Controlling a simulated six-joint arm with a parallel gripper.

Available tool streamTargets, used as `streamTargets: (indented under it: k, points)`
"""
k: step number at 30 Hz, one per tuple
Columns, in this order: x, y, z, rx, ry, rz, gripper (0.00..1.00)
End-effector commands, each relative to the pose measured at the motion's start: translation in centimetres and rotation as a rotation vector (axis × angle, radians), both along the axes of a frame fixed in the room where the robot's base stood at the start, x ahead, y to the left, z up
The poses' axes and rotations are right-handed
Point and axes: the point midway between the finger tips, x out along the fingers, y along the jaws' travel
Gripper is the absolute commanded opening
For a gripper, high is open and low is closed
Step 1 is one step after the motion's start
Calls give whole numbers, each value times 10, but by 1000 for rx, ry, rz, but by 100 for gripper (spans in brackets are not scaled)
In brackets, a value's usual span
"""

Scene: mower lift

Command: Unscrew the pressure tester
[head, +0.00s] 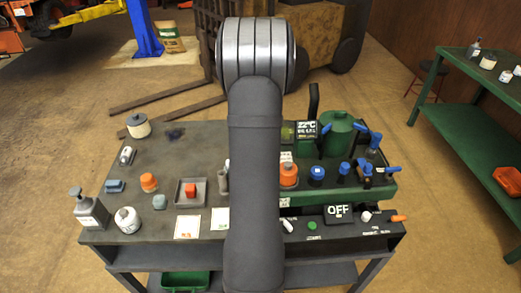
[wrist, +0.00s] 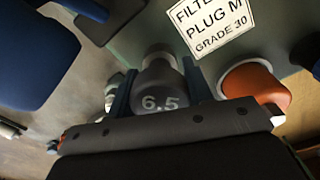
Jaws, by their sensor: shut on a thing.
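In the wrist view my gripper (wrist: 159,68) has its two dark blue fingers on either side of a grey round piece marked "6.5" (wrist: 160,103). It looks like the pressure tester, and the gripper is shut on it. Its pale upper end meets a grey-green surface; I cannot tell whether it is still threaded in. In the head view my arm covers the middle of the bench, so the gripper and the tester are hidden there.
An orange cap (wrist: 257,88) sits close right of the fingers, by a "FILTER PLUG M GRADE 30" label (wrist: 212,22). The head view shows blue knobs (head: 316,174), a green tank (head: 338,137), an "OFF" display (head: 339,213), and bottles and a tray (head: 180,202) on the left.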

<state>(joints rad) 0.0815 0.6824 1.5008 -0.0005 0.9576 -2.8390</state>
Motion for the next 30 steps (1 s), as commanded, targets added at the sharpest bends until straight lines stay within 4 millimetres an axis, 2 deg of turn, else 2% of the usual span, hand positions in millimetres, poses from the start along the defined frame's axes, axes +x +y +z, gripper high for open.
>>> streamTargets:
  k: [16,17,20,30]
  points:
    - [0,0,0,0,0,98,19]
    - [0,0,0,0,0,98,50]
    - [0,0,0,0,0,98,70]
    - [0,0,0,0,0,97,72]
